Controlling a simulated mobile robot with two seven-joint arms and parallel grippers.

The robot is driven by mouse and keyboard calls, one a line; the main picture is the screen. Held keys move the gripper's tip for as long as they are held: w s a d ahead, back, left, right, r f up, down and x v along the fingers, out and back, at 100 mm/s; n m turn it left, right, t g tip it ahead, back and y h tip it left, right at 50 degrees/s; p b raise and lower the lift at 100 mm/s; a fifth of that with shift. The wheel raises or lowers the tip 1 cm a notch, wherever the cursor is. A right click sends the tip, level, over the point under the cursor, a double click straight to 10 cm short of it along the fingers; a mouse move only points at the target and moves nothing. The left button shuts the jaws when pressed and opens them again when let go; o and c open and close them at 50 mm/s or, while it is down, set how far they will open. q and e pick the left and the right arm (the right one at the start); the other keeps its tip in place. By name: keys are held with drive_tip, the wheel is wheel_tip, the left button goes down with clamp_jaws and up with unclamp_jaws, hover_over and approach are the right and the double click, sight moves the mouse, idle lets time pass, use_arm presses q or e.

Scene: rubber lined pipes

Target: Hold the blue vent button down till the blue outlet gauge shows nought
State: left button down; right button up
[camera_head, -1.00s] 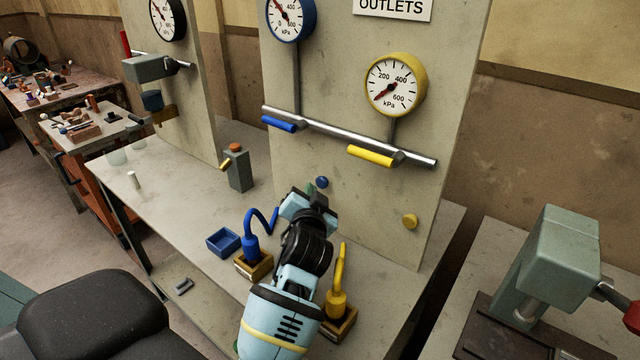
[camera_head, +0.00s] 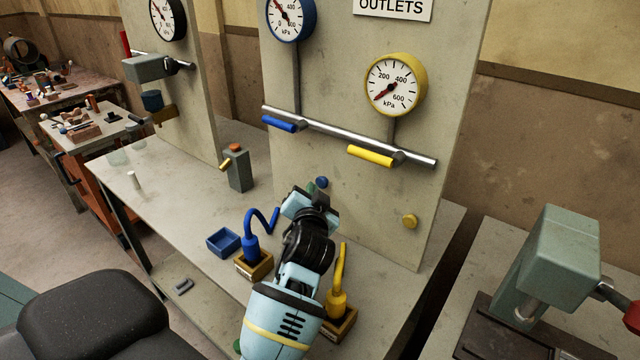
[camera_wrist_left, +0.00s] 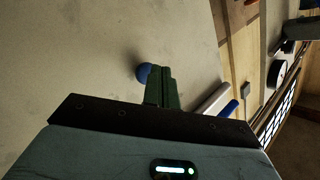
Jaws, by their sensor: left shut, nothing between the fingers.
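The blue vent button (camera_head: 322,182) sits low on the upright panel, just beyond my left gripper (camera_head: 312,188). In the left wrist view the button (camera_wrist_left: 143,73) shows beside the tips of the shut green fingers (camera_wrist_left: 161,80), partly behind them. I cannot tell whether the fingers touch it or whether it is pressed in. The left gripper is shut and empty. The blue outlet gauge (camera_head: 291,18) is at the top of the panel, cut by the frame edge. Its red needle points up and left, off the 0 mark. My right gripper is not in view.
A yellow gauge (camera_head: 395,85), a blue lever (camera_head: 279,124), a yellow lever (camera_head: 370,156) and a yellow button (camera_head: 410,221) are on the panel. A blue-hosed plug (camera_head: 252,247) and a yellow-hosed plug (camera_head: 337,302) stand on the bench on either side of my arm.

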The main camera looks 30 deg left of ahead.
use_arm(q)
drive_tip(key=shift+w, duration=0.2)
idle(0.4)
drive_tip(key=shift+w+d, duration=0.1)
drive_tip(key=shift+w, duration=0.35)
idle(0.4)
idle(1.0)
idle(1.0)
drive_tip(key=shift+s, duration=0.15)
idle(0.8)
drive_tip(key=shift+s+p, duration=0.3)
drive_tip(key=shift+s, duration=0.45)
